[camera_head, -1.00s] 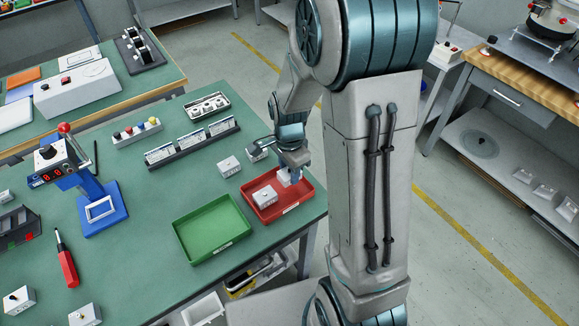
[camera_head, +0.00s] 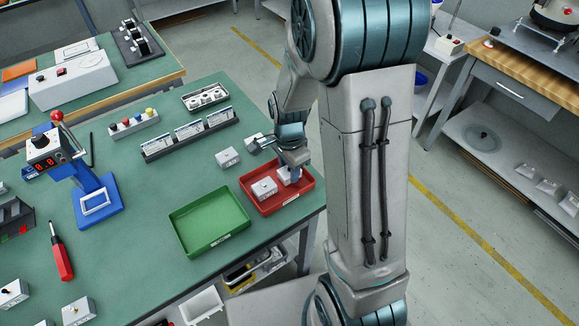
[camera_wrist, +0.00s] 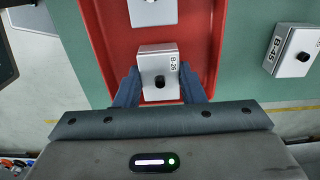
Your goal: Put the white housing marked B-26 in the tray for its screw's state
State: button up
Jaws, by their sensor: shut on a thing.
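The white housing marked B-26 (camera_wrist: 158,65) is between the two fingers of my gripper (camera_wrist: 160,88) in the wrist view, with a dark screw on its top. In the head view my gripper (camera_head: 290,176) is low inside the red tray (camera_head: 283,205), and the housing is partly hidden by it. My gripper is shut on the housing. Whether the housing touches the tray floor cannot be told. Another white housing (camera_head: 264,188) sits in the red tray to its left. The green tray (camera_head: 209,221) is empty, left of the red one.
A housing marked B-45 (camera_wrist: 292,50) stands outside the red tray; a white housing (camera_head: 228,157) stands behind the trays. Two more housings (camera_head: 77,311) are at the front left.

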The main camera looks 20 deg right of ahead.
aim_at(289, 169)
jog(key=shift+f, duration=0.2)
jog(key=o, duration=1.2)
jog(key=shift+c, duration=0.2)
jog(key=shift+r, duration=0.15)
notch_tip(289, 169, up, 14)
jog(key=p, duration=0.1)
jog(key=shift+f, duration=0.2)
